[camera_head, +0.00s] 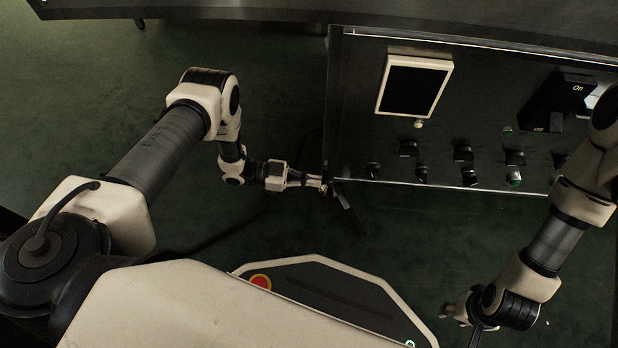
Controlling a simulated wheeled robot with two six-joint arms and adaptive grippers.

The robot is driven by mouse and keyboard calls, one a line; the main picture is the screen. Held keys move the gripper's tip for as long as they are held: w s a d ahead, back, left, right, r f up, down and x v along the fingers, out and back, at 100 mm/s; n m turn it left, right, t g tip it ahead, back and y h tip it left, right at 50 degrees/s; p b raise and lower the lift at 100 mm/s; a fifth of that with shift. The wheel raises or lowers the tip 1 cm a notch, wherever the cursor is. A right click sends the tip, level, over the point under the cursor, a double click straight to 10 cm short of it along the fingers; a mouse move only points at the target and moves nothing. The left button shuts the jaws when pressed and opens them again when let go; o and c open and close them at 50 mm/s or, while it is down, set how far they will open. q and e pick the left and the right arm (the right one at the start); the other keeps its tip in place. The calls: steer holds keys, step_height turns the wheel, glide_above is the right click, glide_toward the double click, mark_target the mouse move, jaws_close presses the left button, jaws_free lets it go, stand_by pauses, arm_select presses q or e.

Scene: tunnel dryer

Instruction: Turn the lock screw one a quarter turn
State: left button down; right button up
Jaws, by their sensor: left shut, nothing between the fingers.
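My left gripper (318,183) is shut with nothing between its fingers. Its tips are at the lower left corner of the dark control panel (352,130), beside a thin dark lever-like part (343,196). I cannot tell whether the tips touch anything. I cannot make out lock screw one for certain; it may be small or hidden at the fingertips. My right gripper (450,311) hangs low at the bottom right, away from the panel. Its fingers are too small and dark to tell open from shut.
The panel carries a white-framed screen (414,86), a small light knob (418,124), several dark knobs and switches (463,153), and a black On/Off switch box (566,98). Dark green floor (70,120) lies open at the left.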

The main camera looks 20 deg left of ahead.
stand_by(0.7)
arm_select(q)
steer(key=v, duration=1.1)
steer(key=shift+a, duration=0.4)
steer(key=shift+s, duration=0.15)
